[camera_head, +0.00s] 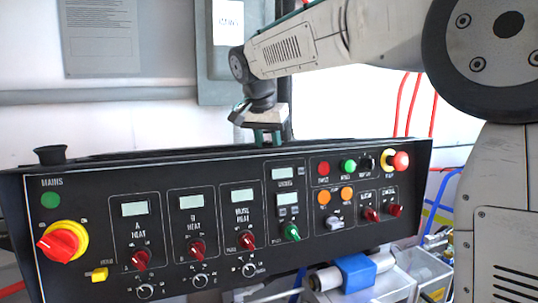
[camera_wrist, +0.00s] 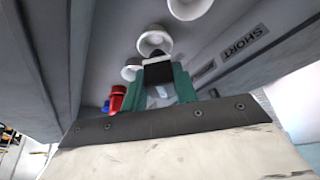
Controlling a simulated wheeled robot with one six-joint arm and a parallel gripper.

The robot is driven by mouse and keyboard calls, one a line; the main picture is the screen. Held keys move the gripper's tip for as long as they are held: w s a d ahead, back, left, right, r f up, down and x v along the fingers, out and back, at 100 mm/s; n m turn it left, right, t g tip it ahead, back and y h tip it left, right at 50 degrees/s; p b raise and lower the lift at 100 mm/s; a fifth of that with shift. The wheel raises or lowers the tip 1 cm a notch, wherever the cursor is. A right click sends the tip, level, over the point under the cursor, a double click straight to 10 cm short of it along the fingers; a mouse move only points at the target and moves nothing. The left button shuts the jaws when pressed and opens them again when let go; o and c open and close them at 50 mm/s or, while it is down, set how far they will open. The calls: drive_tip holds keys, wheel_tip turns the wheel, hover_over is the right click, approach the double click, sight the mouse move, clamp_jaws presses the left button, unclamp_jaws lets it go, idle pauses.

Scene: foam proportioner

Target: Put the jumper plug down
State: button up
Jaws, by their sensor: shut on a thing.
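In the wrist view, my gripper (camera_wrist: 165,82) has green fingers shut on a small dark piece with a pale band, which I take as the jumper plug (camera_wrist: 157,74). The plug is right by a white round socket (camera_wrist: 153,37); I cannot tell whether it touches it or sits in it. In the head view my gripper (camera_head: 267,137) points down behind the top edge of the black control panel (camera_head: 100,230). The plug is hidden there.
In the wrist view, more white sockets (camera_wrist: 190,8) and a SHORT label (camera_wrist: 244,42) are on the grey surface. A red part (camera_wrist: 117,98) stands just left of the fingers. Grey walls rise at the left.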

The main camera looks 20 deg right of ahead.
drive_tip(key=shift+f, duration=1.1)
drive_tip(key=o, duration=1.1)
drive_tip(key=shift+d, duration=0.1)
drive_tip(key=shift+c, duration=0.2)
drive_tip(key=v, duration=1.2)
